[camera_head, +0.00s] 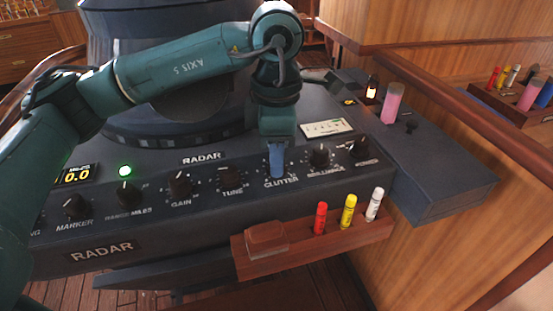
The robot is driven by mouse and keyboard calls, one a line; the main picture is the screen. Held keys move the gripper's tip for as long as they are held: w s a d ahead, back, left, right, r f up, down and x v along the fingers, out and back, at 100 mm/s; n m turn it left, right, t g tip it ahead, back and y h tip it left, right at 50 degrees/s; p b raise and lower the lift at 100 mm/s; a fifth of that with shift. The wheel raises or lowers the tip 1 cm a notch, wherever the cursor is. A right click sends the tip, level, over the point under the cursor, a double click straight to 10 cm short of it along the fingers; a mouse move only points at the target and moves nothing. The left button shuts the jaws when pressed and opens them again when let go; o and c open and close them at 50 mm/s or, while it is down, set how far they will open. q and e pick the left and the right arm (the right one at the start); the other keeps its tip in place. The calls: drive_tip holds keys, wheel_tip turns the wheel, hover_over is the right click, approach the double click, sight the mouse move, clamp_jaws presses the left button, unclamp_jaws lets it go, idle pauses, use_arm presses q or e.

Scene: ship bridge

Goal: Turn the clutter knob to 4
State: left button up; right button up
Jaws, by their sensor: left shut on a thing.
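My left gripper (277,172) comes down from above onto the radar panel, at the CLUTTER dial. Its blue fingers are shut on the clutter knob, which they hide. The CLUTTER label (281,183) shows just below the fingertips. Some dial marks show around the fingers, but I cannot read the knob's setting. My right gripper is not in view.
The tune knob (231,178) stands close on the left and the brilliance knob (319,157) close on the right. The power knob (359,147) is farther right. A wooden tray (286,250) with red, yellow and white markers juts out below the panel.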

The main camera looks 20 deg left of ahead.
use_arm(q)
drive_tip(key=shift+r+m, duration=0.1)
drive_tip(key=shift+m, duration=0.2)
drive_tip(key=o, duration=1)
wheel_tip(320, 180, up, 13)
drive_tip(key=shift+r, duration=0.1)
idle(0.4)
